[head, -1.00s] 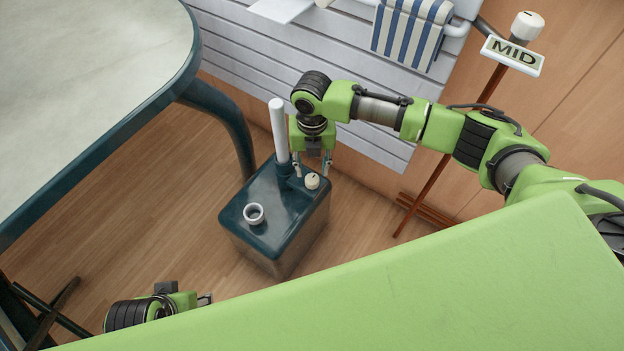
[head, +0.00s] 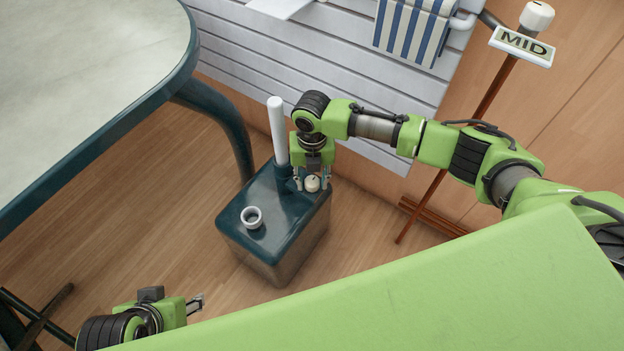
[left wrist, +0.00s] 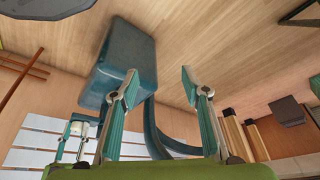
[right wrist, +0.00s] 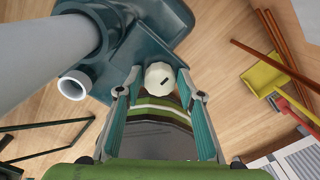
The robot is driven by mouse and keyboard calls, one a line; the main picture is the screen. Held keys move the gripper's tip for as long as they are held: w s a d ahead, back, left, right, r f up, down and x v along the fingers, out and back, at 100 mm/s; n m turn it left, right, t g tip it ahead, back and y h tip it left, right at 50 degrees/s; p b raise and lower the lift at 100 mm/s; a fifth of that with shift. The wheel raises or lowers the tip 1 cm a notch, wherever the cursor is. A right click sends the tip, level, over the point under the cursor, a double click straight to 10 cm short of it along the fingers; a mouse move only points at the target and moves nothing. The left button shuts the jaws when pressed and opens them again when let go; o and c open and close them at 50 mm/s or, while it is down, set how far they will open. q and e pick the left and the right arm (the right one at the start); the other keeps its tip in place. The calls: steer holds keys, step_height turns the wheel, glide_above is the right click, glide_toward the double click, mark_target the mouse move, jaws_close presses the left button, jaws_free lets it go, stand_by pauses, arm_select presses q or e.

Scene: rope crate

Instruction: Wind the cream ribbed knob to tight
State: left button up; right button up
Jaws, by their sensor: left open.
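A small cream knob (head: 312,184) with a dark mark on top sits on the dark teal box (head: 243,233), near its far right corner. In the head view my right gripper (head: 312,182) straddles the knob from above, open. My left gripper (head: 197,304) is at the lower left, away from the box; the left wrist view shows its fingers (left wrist: 160,76) apart and empty.
A white upright tube (head: 278,130) and a white ring-shaped neck (head: 252,217) stand on the box near the knob. A red-brown post with a MID sign (head: 522,46) and a cream cap (head: 537,15) stands at right. A table (head: 90,90) fills the upper left.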

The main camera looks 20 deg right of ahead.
jaws_close()
steer(key=shift+r+p, duration=0.1)
steer(key=shift+p, duration=0.25)
steer(key=shift+r+m+p, duration=0.3)
steer(key=shift+m+p, duration=0.7)
steer(key=shift+p, duration=0.2)
steer(key=m+p, duration=0.1)
steer(key=m, duration=0.1)
steer(key=shift+f+m+p, duration=0.3)
steer(key=shift+f+p, duration=0.05)
arm_select(q)
step_height(320, 180, down, 17)
steer(key=s+g+p, duration=0.1)
steer(key=s+p, duration=0.1)
steer(key=shift+r+g+p, duration=0.2)
steer(key=shift+g+p, duration=0.2)
arm_select(e)
steer(key=shift+f+m, duration=0.1)
steer(key=shift+m, duration=1.7)
arm_select(q)
steer(key=shift+s+a, duration=0.1)
